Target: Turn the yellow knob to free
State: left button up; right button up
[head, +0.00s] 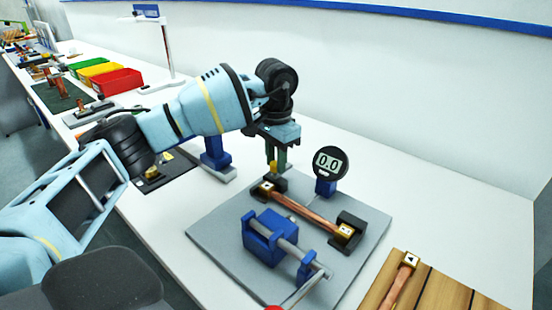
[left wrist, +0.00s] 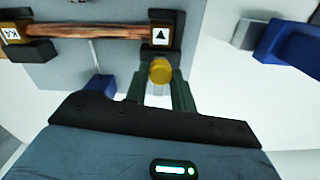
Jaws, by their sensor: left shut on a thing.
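The yellow knob (left wrist: 160,71) shows in the left wrist view between the green fingers of my left gripper (left wrist: 161,84), next to a black end holder. My left gripper (head: 275,165) is shut on the knob, pointing down at the back left of the grey plate (head: 215,227) in the head view. The knob's markings and its turn position cannot be made out. A copper braid (head: 305,208) with square end blocks lies across two black holders (head: 346,232). The block near the knob carries a black triangle (left wrist: 160,37). My right gripper is not in view.
A gauge (head: 329,163) reading 0.0 stands behind the braid. A blue clamp (head: 262,240) with a grey bar and red-ended handle stands in front. A wooden board (head: 432,291) with another braid lies at right. A blue stand (head: 215,152) and coloured bins (head: 118,82) are at left.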

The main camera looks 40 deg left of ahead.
pick_arm(q)
jog(key=o, duration=1)
jog(key=shift+r, duration=3.9)
